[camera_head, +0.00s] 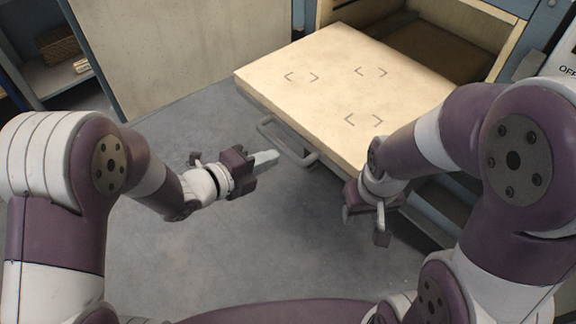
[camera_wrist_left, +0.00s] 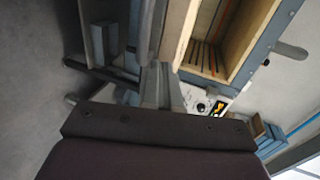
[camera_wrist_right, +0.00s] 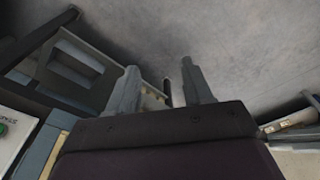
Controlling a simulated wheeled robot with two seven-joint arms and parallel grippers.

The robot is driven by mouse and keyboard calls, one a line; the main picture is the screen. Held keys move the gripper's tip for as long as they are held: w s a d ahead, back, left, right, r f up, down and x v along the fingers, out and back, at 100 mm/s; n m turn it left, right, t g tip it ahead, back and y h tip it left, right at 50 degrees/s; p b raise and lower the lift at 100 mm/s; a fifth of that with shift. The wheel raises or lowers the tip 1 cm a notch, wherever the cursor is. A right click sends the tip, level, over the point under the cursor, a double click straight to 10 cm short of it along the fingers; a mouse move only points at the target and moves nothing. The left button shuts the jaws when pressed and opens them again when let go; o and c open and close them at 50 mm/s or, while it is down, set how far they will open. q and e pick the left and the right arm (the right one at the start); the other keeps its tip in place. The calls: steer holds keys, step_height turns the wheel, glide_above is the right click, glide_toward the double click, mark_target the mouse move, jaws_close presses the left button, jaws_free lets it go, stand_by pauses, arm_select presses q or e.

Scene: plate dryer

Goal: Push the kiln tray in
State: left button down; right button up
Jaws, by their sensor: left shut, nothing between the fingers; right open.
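The kiln tray (camera_head: 325,85) is a thick cream slab with corner marks on its top. It sticks out of the kiln opening (camera_head: 430,45) at the upper right in the head view. A grey bar handle (camera_head: 285,142) runs along its front edge. My left gripper (camera_head: 268,158) is shut and empty, with its fingertips close to the handle; I cannot tell whether they touch. The shut fingers also show in the left wrist view (camera_wrist_left: 160,85), beside the tray's edge. My right gripper (camera_head: 364,226) is open and empty, low in front of the tray's right part. Its spread fingers show in the right wrist view (camera_wrist_right: 160,92).
A cream door panel (camera_head: 185,50) stands to the left of the tray. A shelf with a wicker basket (camera_head: 60,46) is at the far left. A control panel (camera_wrist_left: 205,102) shows in the left wrist view. The grey floor (camera_head: 240,240) in front is clear.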

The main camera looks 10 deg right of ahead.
mark_target(310, 142)
arm_select(q)
steer(key=x, duration=0.9)
steer(key=shift+d+r+b, duration=0.2)
steer(key=shift+d+b, duration=0.2)
arm_select(e)
steer(key=shift+s+d+f, duration=0.15)
steer(key=shift+f, duration=0.3)
arm_select(q)
steer(key=shift+d, duration=0.1)
